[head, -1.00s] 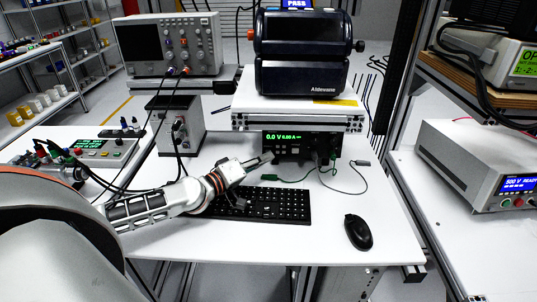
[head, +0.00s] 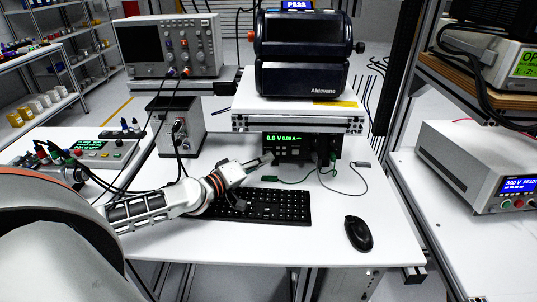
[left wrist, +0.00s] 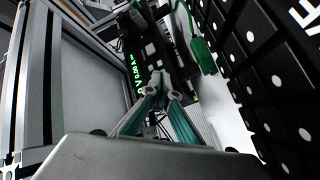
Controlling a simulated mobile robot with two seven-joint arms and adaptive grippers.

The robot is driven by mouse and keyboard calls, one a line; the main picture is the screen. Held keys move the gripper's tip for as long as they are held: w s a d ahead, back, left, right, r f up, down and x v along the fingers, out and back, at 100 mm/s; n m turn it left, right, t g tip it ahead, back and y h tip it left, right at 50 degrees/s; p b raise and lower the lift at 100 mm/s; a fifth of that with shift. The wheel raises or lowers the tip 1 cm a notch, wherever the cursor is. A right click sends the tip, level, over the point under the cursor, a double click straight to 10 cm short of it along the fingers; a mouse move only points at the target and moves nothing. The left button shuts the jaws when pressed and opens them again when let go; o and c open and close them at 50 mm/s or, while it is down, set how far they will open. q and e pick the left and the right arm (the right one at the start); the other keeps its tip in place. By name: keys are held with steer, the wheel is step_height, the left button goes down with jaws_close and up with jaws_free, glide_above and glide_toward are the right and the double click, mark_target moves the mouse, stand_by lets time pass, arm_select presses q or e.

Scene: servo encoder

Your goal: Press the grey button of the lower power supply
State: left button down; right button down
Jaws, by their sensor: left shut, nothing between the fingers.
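The lower power supply (head: 325,150) is a black unit with a green lit readout, under the raised white shelf at the back of the desk. It also shows in the left wrist view (left wrist: 155,45), turned on its side, with its green digits left of the fingers. My left gripper (head: 268,158) is shut and empty, its tip close to the left part of the supply's front, below the readout. In the left wrist view the closed fingertips (left wrist: 160,78) overlap the front panel. I cannot tell whether they touch it. My right gripper is not in view.
A black keyboard (head: 270,206) lies under and right of my left wrist. A mouse (head: 358,232) lies at the right. The shelf edge (head: 290,122) overhangs the supply.

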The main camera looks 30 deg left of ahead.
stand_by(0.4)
arm_select(q)
steer(key=shift+w+a+f, duration=0.1)
steer(key=shift+w+a, duration=0.15)
steer(key=shift+w, duration=0.15)
stand_by(0.4)
steer(key=shift+s+d+p, duration=0.15)
steer(key=shift+s+p, duration=0.2)
steer(key=shift+p, duration=0.15)
steer(key=shift+s+d, duration=0.1)
